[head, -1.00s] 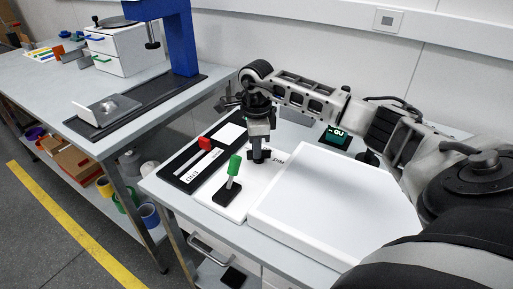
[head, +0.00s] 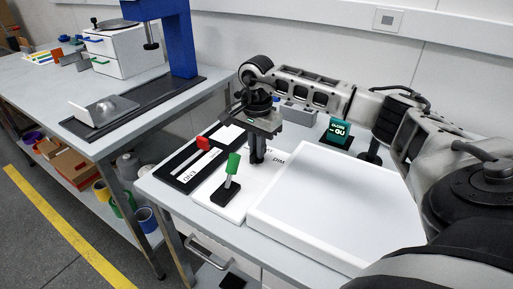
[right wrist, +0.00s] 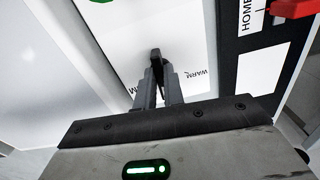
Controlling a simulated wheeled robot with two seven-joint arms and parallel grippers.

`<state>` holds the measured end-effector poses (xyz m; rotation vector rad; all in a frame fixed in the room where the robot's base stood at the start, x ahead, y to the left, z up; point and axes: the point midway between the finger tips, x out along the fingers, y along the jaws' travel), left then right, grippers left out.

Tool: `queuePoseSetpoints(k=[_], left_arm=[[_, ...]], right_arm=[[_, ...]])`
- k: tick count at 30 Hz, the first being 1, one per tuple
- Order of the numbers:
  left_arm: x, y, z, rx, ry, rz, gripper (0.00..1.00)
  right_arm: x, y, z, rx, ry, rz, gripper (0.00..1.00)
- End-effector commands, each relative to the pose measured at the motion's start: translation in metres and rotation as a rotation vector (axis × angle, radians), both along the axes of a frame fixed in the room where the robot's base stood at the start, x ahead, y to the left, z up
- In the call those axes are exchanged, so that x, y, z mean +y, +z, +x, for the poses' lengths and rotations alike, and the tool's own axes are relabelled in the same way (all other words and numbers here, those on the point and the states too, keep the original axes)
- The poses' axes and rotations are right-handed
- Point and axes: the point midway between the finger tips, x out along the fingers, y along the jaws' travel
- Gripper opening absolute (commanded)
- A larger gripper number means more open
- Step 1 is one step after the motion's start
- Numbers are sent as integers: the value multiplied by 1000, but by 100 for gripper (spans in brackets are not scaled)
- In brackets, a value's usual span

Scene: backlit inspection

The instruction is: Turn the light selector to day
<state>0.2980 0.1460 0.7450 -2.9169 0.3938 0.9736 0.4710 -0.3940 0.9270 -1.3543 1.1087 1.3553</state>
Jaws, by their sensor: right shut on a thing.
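The light selector (right wrist: 155,56) is a small dark knob on a white panel (head: 221,213), mostly hidden by my gripper. In the right wrist view its dark tip shows between the fingertips. My right gripper (head: 257,159) points down over the panel and is shut on the knob; it also shows in the right wrist view (right wrist: 157,78). The label DIM shows just right of the fingers in the head view, with part of another label behind them. In the right wrist view, WARM is readable right of the fingers. The knob's pointing direction is hidden. My left gripper is not in view.
A green-topped lever (head: 232,166) stands close in front of the gripper. A black slide with a red handle (head: 203,144) lies left. A large white light panel (head: 335,205) is right. A dark display block (head: 339,132) stands behind.

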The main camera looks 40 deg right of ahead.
Motion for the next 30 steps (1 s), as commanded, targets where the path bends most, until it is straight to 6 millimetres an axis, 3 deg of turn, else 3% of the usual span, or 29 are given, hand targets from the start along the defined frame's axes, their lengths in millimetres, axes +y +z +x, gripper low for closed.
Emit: queuePoseSetpoints(k=[22,23,24,30], left_arm=[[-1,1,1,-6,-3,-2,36],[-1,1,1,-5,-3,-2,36],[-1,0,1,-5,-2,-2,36],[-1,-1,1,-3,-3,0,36]], right_arm=[[-1,1,0,-3,82,0,0],[-1,1,0,-3,82,0,18],[-1,1,0,-3,82,1,29],[0,1,0,-2,82,0,32]])
